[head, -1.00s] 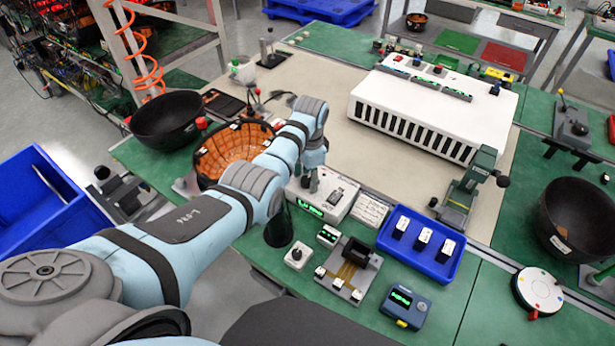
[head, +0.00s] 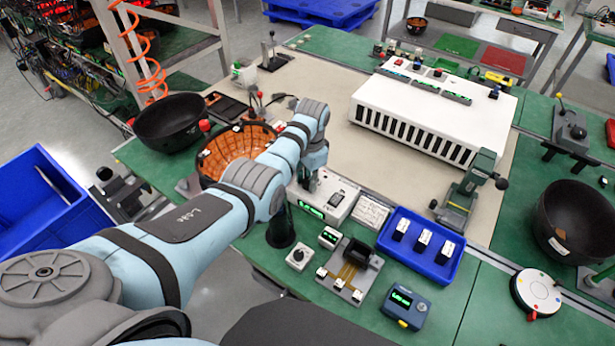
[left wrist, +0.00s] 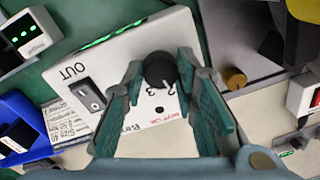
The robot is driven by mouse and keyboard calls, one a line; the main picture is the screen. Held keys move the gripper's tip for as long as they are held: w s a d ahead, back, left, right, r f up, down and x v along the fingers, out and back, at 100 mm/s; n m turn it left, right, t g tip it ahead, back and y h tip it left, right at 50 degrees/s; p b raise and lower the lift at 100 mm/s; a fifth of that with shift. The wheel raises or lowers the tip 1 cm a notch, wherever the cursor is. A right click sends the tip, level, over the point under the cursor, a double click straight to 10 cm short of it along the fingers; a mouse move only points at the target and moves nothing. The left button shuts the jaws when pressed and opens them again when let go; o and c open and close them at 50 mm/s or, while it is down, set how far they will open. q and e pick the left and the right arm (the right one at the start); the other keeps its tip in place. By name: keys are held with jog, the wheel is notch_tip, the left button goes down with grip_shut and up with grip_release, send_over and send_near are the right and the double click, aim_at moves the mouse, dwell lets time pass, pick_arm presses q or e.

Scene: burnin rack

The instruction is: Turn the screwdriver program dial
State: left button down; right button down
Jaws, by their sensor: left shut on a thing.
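The program dial is a round black knob (left wrist: 159,70) with a white pointer mark, on the face of a white box (left wrist: 120,60). In the left wrist view, my left gripper (left wrist: 160,72) has its two green fingertips on either side of the knob, shut on it. Printed digits and red lettering show beside the knob, partly hidden by the fingers. In the head view, the white box (head: 344,207) stands at the middle of the bench, and my left gripper (head: 312,181) is over its left part, hiding the dial. My right gripper is not in view.
A black rocker switch (left wrist: 90,95) sits on the box close to the fingers. A blue tray (head: 421,263) with black parts lies to the right. The beige mat (head: 330,95) behind is largely clear.

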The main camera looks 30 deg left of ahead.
pick_arm(q)
jog(key=n, duration=0.3)
jog(key=shift+d, duration=0.1)
jog(key=shift+n, duration=1.7)
jog(key=c, duration=1.6)
grip_release()
jog(key=o, duration=0.3)
jog(key=shift+w+f, duration=0.1)
jog(key=shift+w, duration=0.1)
jog(key=r, duration=1.2)
jog(key=shift+d, duration=0.25)
